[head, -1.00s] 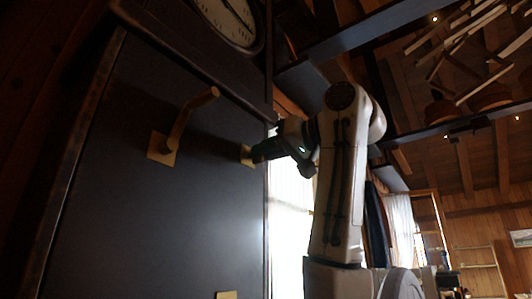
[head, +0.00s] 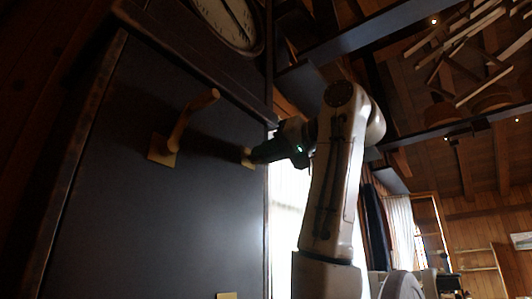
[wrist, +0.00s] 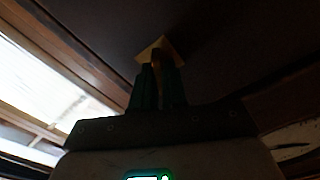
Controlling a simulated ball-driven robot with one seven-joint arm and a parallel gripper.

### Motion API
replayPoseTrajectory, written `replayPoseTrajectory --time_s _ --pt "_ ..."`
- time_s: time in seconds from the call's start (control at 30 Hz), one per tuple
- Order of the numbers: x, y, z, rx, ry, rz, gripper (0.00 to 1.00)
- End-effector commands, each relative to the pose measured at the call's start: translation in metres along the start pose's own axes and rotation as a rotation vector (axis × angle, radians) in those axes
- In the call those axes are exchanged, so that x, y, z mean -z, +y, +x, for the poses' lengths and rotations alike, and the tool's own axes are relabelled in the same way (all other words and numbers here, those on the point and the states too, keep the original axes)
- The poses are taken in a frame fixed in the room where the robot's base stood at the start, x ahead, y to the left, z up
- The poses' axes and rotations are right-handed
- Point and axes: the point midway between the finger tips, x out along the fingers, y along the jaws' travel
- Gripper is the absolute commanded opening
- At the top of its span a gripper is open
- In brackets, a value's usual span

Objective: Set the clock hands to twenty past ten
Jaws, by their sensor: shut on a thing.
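The clock dial (head: 236,18) is a pale round face at the top of the dark case, cut off by the frame edge. A dark hand line crosses it, but the time cannot be read. On the panel below, a wooden-looking crank (head: 188,117) stands out from a square brass plate (head: 161,150). To its right is a smaller brass fitting (head: 247,157). My gripper (head: 258,155) is at this right fitting, its fingers closed on it. In the wrist view my gripper (wrist: 157,78) points at its brass plate (wrist: 160,48); the gripped part is mostly hidden between the fingers.
Another brass plate (head: 227,295) shows low on the dark panel (head: 160,220). A bright window (head: 288,205) lies just right of the case. Beams and hanging wooden slats (head: 470,45) are high at the right.

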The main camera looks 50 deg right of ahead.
Motion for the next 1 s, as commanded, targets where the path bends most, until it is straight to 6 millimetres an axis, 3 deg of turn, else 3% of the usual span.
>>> replayPoseTrajectory --time_s 0.27,0.57,0.73,1.0 --pt "-0.001 0.001 0.001 -0.001 -0.002 -0.001 0.35" --pt "-0.001 0.000 -0.004 0.000 0.001 -0.001 0.35" --pt "-0.002 0.001 -0.027 0.000 0.004 -0.002 0.35" --pt "-0.004 0.003 -0.081 -0.003 0.003 -0.003 0.35"
